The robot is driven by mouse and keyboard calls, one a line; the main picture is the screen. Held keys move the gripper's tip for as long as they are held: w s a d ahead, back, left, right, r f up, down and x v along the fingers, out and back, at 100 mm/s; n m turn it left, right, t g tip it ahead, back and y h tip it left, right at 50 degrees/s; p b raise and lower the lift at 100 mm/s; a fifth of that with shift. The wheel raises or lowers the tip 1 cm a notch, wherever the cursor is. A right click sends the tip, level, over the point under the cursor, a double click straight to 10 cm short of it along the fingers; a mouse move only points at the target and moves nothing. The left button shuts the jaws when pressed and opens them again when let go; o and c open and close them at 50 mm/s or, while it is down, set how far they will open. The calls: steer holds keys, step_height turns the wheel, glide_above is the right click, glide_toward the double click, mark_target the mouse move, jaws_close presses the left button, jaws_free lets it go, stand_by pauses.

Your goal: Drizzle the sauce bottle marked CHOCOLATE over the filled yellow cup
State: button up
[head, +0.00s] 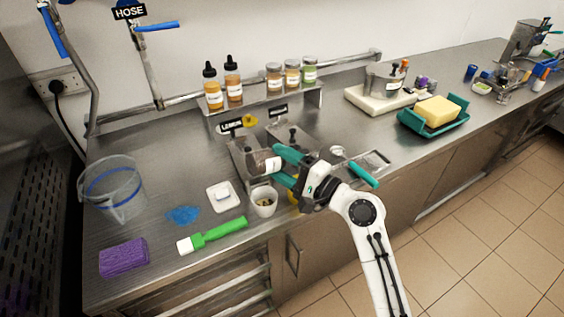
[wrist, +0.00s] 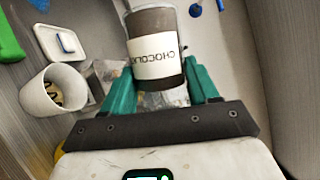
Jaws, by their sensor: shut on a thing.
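My gripper (head: 281,166) is shut on the sauce bottle (wrist: 158,50), a dark brown bottle with a white label reading CHOCOLATE. In the wrist view the bottle sits between my teal fingers. In the head view the bottle (head: 258,162) looks tipped onto its side above the counter, near the metal bins; no sauce stream shows. A yellow cup (head: 293,196) shows only as a sliver beneath my gripper. In the wrist view a bit of yellow (wrist: 60,158) shows at the left, mostly covered by my gripper. The cup's filling is hidden.
A white cup (head: 263,209) with small items inside stands just left of my gripper. Left of it are a white dish (head: 221,203), a green-handled brush (head: 220,233) and a clear bucket (head: 112,195). Sauce bottles (head: 233,80) stand on the shelf behind.

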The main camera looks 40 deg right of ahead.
steer(key=shift+r+n+g+p, duration=0.5)
steer(key=shift+r+n+p, duration=0.45)
steer(key=shift+n, duration=0.35)
steer(key=shift+f, duration=0.15)
steer(key=shift+r+n+g+h+p, duration=0.3)
steer(key=shift+r+n+g+p, duration=0.1)
steer(key=shift+r+n+p, duration=0.7)
steer(key=shift+r+n+g, duration=0.4)
steer(key=shift+n, duration=0.5)
step_height(320, 180, up, 2)
steer(key=n+g+h, duration=0.1)
steer(key=n, duration=0.1)
steer(key=shift+r+n+h, duration=0.1)
steer(key=shift+n+h, duration=0.2)
steer(key=shift+n, duration=0.1)
steer(key=shift+r+n, duration=0.2)
steer(key=shift+n, duration=0.1)
